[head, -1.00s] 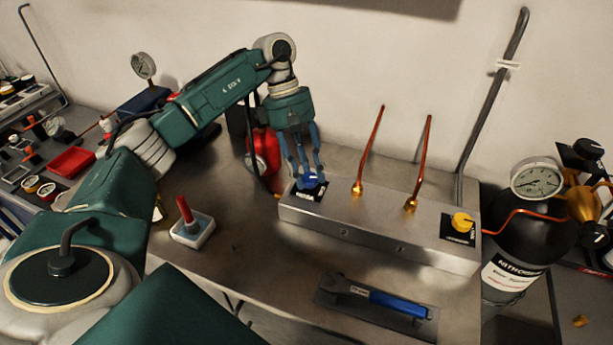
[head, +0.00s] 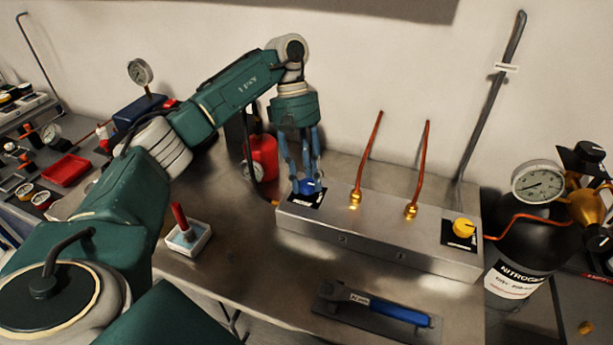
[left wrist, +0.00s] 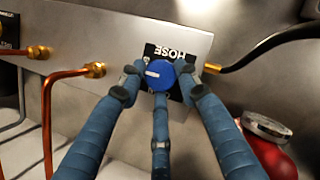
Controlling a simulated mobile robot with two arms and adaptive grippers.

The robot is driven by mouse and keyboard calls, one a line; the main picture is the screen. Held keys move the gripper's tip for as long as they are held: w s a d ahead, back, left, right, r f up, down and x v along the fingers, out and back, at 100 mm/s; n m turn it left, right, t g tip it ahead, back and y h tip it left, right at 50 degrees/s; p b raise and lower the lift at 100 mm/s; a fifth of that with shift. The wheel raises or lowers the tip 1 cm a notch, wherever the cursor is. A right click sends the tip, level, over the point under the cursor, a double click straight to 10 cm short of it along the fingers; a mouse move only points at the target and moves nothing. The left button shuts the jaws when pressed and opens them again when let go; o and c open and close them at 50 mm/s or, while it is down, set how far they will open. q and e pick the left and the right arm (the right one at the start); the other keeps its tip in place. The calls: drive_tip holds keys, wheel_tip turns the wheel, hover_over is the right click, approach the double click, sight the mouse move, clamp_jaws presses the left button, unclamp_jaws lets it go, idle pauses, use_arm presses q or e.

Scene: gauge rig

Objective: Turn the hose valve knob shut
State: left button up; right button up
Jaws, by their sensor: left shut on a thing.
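The blue hose valve knob (head: 309,186) sits on the left end of the metal manifold box (head: 375,232). In the left wrist view the knob (left wrist: 160,75) has a white pointer line and lies beside a black HOSE label (left wrist: 168,52). My left gripper (head: 309,181) comes down from above and its blue fingers are closed around the knob. In the left wrist view the fingers of my left gripper (left wrist: 160,82) touch or nearly touch the knob's sides. My right gripper is not in view.
A yellow knob (head: 463,228) is on the box's right end. Two copper pipes (head: 366,160) rise from the box. A wrench (head: 375,304) lies in front. A red-handled item in a white tray (head: 186,238) stands left. A black nitrogen cylinder (head: 520,245) stands right.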

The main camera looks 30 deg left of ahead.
use_arm(q)
drive_tip(key=shift+s+d, duration=0.1)
drive_tip(key=shift+d, duration=0.05)
drive_tip(key=o, duration=1)
drive_tip(key=shift+o, duration=0.5)
drive_tip(key=shift+s+r, duration=0.15)
drive_tip(key=shift+w+r, duration=0.2)
drive_tip(key=shift+r, duration=0.05)
drive_tip(key=v, duration=1.1)
drive_tip(key=shift+r, duration=0.25)
